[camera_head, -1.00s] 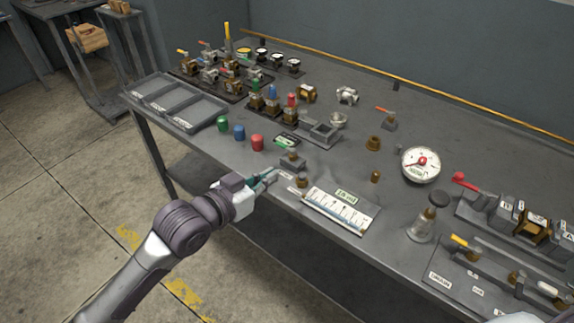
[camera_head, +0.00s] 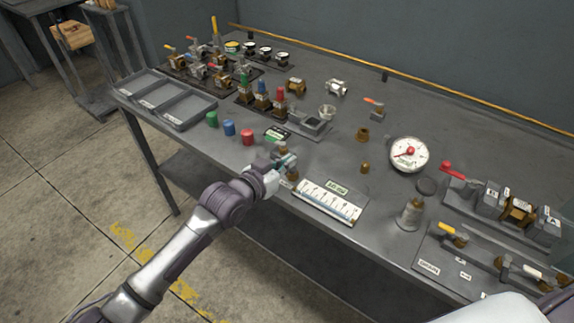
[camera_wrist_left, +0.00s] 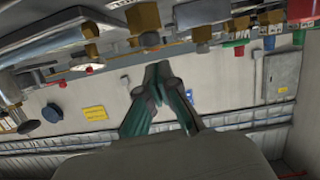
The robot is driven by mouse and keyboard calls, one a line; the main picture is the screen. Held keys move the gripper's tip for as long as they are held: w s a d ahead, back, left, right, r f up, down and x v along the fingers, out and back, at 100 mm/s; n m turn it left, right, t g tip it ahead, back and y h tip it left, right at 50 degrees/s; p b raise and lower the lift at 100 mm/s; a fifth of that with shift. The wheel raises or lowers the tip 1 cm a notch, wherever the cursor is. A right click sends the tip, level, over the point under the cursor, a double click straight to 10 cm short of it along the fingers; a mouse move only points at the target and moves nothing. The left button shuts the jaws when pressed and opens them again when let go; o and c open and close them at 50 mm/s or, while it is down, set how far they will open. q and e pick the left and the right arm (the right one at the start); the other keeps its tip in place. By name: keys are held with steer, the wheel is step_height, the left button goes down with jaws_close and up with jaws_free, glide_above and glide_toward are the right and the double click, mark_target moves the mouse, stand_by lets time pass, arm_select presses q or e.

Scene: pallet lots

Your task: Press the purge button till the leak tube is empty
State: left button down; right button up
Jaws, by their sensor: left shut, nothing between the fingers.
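My left gripper (camera_head: 288,161) is shut and empty at the front edge of the bench, close against a small grey block (camera_head: 281,148). The gripper partly hides the block, and I cannot tell whether they touch. In the left wrist view, my shut fingertips (camera_wrist_left: 158,72) are just below brass fittings (camera_wrist_left: 143,18) in the tilted picture. A white scale panel (camera_head: 328,202) with blue marks and a green label lies right of the gripper. It may carry the leak tube, but its liquid level is too small to read. I cannot clearly identify the purge button. My right gripper is out of view.
Green, blue and red caps (camera_head: 247,137) stand left of the gripper. A round dial gauge (camera_head: 409,153), a glass jar (camera_head: 409,216) and a red-handled valve assembly (camera_head: 489,199) stand to the right. A grey tray (camera_head: 170,99) is at the left end.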

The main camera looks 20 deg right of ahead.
arm_select(q)
steer(key=shift+f, duration=0.75)
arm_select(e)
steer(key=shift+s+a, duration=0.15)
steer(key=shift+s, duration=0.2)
